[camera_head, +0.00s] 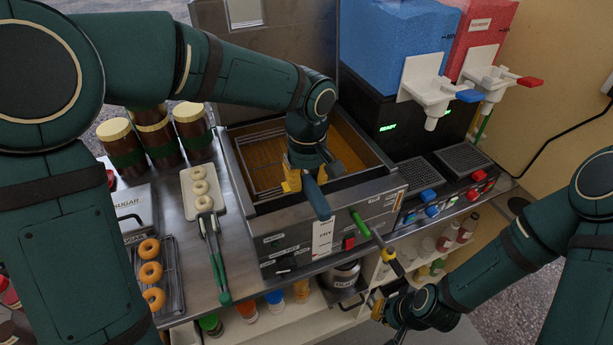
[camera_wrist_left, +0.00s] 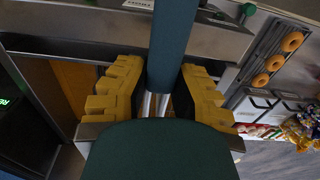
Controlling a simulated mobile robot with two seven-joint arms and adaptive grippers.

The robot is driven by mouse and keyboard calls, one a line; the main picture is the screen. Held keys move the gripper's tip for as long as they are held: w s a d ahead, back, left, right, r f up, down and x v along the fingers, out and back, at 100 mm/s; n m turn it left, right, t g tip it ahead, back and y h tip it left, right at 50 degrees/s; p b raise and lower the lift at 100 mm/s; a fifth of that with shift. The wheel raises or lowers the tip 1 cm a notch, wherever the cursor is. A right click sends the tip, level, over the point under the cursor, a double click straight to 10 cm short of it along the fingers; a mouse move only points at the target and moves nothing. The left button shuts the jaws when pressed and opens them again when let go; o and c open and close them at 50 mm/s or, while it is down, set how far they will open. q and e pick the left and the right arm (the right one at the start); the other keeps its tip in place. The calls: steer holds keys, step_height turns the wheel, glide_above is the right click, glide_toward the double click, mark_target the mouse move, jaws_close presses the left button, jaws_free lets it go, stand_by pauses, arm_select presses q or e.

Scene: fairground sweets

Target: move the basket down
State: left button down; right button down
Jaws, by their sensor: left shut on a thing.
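The wire basket (camera_head: 262,158) sits within the fryer's vat (camera_head: 236,172), with orange-brown oil showing through and beside its mesh. How deep it sits is hard to tell. Its dark blue handle (camera_head: 318,202) sticks out over the fryer's front edge. My left gripper (camera_head: 303,182) is shut around the handle near the front rim. In the left wrist view the handle (camera_wrist_left: 173,45) runs between the yellow fingers (camera_wrist_left: 160,95). My right gripper (camera_head: 384,280) is low in front of the fryer, apart from the basket, with its fingers spread.
A green-ended rod (camera_head: 360,224) projects from the fryer front toward my right gripper. Tongs (camera_head: 215,255) and a tray of pale rings (camera_head: 201,187) lie left of the fryer. Browned doughnuts (camera_head: 150,272) sit on a rack. Blue and red dispensers (camera_head: 400,45) stand right.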

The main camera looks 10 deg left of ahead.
mark_target(306, 207)
arm_select(q)
steer(key=shift+f+b, duration=1.05)
steer(key=shift+f, duration=0.4)
steer(key=shift+f+b, duration=0.85)
steer(key=shift+f, duration=0.2)
steer(key=c, duration=0.8)
jaws_free()
step_height(306, 207, up, 12)
steer(key=shift+s+d, duration=0.1)
steer(key=shift+s, duration=0.05)
